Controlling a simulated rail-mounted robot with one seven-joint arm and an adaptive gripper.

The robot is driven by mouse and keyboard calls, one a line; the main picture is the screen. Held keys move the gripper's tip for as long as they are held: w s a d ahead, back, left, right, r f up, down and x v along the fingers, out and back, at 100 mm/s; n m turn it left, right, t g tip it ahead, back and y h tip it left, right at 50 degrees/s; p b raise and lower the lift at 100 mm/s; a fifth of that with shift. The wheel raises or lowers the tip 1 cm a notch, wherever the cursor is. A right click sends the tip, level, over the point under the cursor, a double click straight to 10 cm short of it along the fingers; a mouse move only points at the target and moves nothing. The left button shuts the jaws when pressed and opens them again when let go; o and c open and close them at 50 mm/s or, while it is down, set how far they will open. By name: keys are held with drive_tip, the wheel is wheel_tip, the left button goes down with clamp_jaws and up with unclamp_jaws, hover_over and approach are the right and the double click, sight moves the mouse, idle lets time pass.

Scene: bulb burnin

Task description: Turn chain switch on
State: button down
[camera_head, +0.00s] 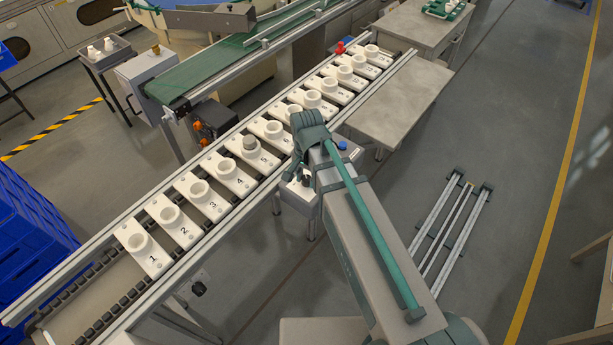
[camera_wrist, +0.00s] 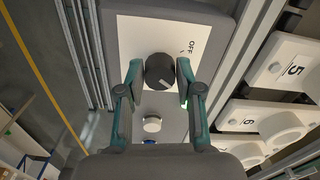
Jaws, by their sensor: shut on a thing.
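The chain switch is a round black knob (camera_wrist: 159,71) on a white panel (camera_wrist: 140,38) in the wrist view. The word OFF is printed on the panel, up and right of the knob. A white mark on the knob shows at its lower right edge. My gripper (camera_wrist: 160,76) has one finger at each side of the knob and is shut on it. In the head view my gripper (camera_head: 298,178) reaches down at the grey control box (camera_head: 300,196) beside the conveyor; the knob is hidden there.
A white round button (camera_wrist: 152,124) sits below the knob, with a blue part (camera_head: 342,145) farther along the box. The conveyor (camera_head: 205,235) carries numbered white holders; one (camera_head: 249,153) holds a grey-topped piece. A bare table (camera_head: 385,105) stands right of the conveyor.

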sight(307, 178)
drive_tip(key=shift+w, duration=0.1)
idle(0.3)
drive_tip(key=c, duration=0.8)
unclamp_jaws()
drive_tip(key=shift+o, duration=0.2)
wheel_tip(307, 178, up, 12)
